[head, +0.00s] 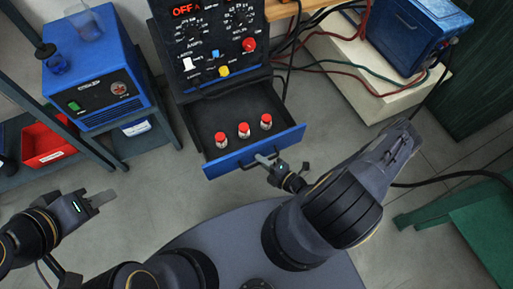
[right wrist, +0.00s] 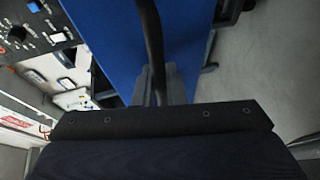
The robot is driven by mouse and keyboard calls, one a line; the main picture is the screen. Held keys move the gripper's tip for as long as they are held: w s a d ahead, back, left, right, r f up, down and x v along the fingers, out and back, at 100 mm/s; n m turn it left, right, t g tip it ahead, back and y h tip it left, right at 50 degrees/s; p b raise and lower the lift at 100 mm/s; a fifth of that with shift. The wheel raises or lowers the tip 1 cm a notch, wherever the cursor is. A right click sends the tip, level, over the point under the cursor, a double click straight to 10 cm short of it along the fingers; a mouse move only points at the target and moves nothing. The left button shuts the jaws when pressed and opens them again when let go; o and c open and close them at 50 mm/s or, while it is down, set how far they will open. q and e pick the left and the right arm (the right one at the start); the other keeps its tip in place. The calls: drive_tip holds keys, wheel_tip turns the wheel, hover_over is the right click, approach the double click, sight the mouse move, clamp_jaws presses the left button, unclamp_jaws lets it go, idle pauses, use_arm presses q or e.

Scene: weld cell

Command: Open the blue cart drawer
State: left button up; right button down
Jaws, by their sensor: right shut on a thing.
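The blue cart drawer (head: 256,152) is pulled out below the black control panel in the head view. Several small bottles with red caps (head: 243,131) stand inside it. My right gripper (head: 268,161) is at the drawer's front and is shut on its dark bar handle (head: 238,166). In the right wrist view the handle (right wrist: 152,40) runs down between the fingers, with the blue drawer front (right wrist: 185,40) behind it; the fingertips are partly hidden. My left gripper (head: 103,199) is away at the left above the floor, holding nothing I can see; its finger gap is unclear.
The black control panel (head: 215,45) with knobs stands above the drawer. A blue machine (head: 95,80) sits on a shelf at the left, with a red bin (head: 45,142) below. A blue box (head: 405,35) and cables are at the back right. Floor is free left of the drawer.

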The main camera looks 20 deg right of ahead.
drive_tip(key=shift+s+d, duration=0.1)
drive_tip(key=shift+s, duration=0.75)
drive_tip(key=c, duration=1.8)
unclamp_jaws()
drive_tip(key=v, duration=0.7)
drive_tip(key=shift+s+d+r, duration=0.1)
drive_tip(key=shift+s+d, duration=0.05)
drive_tip(key=shift+s, duration=0.15)
